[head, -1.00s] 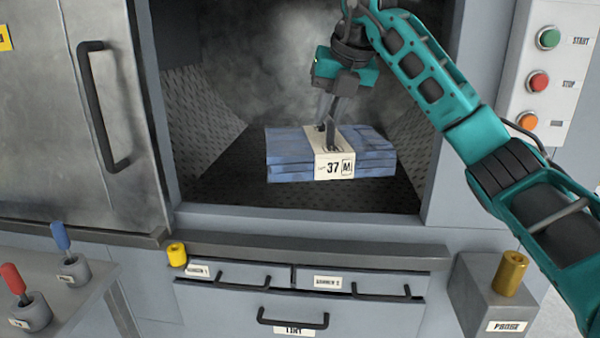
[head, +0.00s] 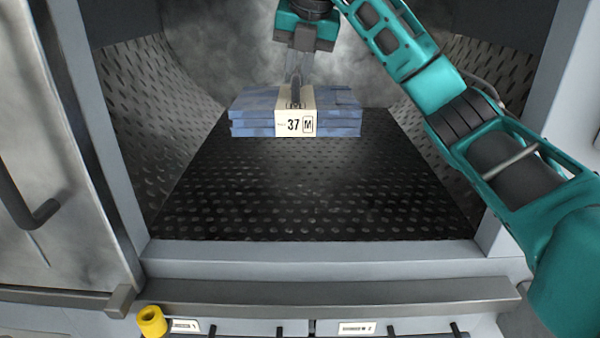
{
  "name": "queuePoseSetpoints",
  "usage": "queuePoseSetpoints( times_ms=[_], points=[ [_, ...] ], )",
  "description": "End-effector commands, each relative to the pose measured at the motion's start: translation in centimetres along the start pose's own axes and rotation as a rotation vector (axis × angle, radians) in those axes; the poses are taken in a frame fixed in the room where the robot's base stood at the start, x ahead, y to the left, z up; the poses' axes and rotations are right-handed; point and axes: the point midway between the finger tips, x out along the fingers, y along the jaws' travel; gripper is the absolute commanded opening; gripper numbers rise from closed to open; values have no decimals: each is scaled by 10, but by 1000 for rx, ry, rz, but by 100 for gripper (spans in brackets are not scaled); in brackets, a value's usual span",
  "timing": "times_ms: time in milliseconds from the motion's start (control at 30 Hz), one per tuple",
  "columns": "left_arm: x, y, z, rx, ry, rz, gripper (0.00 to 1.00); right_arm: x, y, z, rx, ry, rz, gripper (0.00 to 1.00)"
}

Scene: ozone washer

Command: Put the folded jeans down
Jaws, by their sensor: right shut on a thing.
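The folded jeans (head: 245,108) are a flat blue stack with a cream paper band (head: 295,122) marked 37 M around the middle. They are inside the washer chamber, toward the back, above or on the dark perforated floor (head: 310,195); I cannot tell if they touch it. My right gripper (head: 295,85) reaches down from above and is shut on the jeans at the band. Its fingertips are partly hidden by the band. My left gripper is not in view.
Perforated walls slope on both sides of the chamber (head: 150,130). A grey front sill (head: 330,292) runs below the opening. The open door with a dark handle (head: 35,215) stands at left. A yellow cylinder (head: 151,320) is below the sill. The floor in front of the jeans is clear.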

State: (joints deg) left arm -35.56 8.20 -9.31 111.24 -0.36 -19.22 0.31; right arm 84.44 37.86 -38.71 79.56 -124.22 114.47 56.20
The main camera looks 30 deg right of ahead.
Motion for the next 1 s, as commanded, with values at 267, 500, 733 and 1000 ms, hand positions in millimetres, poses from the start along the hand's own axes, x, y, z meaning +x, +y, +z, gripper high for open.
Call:
queuePoseSetpoints(
  times_ms=[267,500,733,1000],
  points=[
    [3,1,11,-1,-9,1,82,65,-15,-27,-1,2,-1,0],
    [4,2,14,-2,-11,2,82,115,-26,-48,0,1,1,0],
    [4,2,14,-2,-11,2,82,135,-30,-56,0,-2,3,0],
    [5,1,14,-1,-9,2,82,162,-36,-67,0,0,1,0]
  ],
)
